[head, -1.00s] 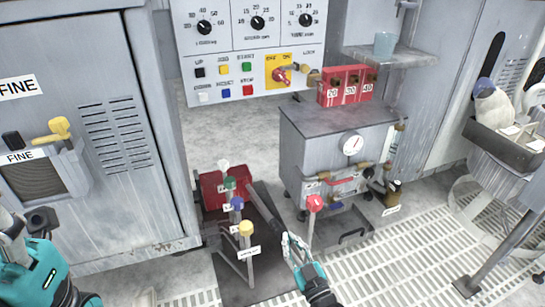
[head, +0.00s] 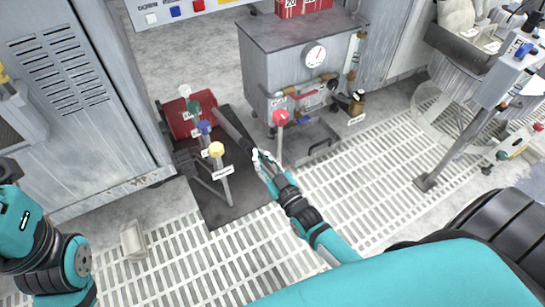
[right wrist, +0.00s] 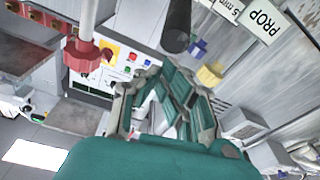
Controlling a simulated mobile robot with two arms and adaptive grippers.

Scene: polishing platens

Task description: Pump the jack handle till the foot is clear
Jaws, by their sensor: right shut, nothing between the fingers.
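The red jack (head: 190,118) sits on a dark mat left of centre in the head view. Its dark jack handle (head: 233,130) slants down to the right from it. My right gripper (head: 262,160) is at the handle's lower end, shut and empty. I cannot tell whether it touches the handle. In the right wrist view a dark round bar (right wrist: 177,28), which looks like the handle, is just beyond my right gripper's fingers (right wrist: 160,88). My left arm is at the lower left, with its gripper out of view. I cannot make out the foot.
Posts with green, blue and yellow (head: 216,150) knobs stand by the jack. A red-knobbed lever (head: 280,118) stands close to my right gripper. Behind is a grey cabinet (head: 285,65) with a gauge. A pale grated floor (head: 370,200) lies open to the right.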

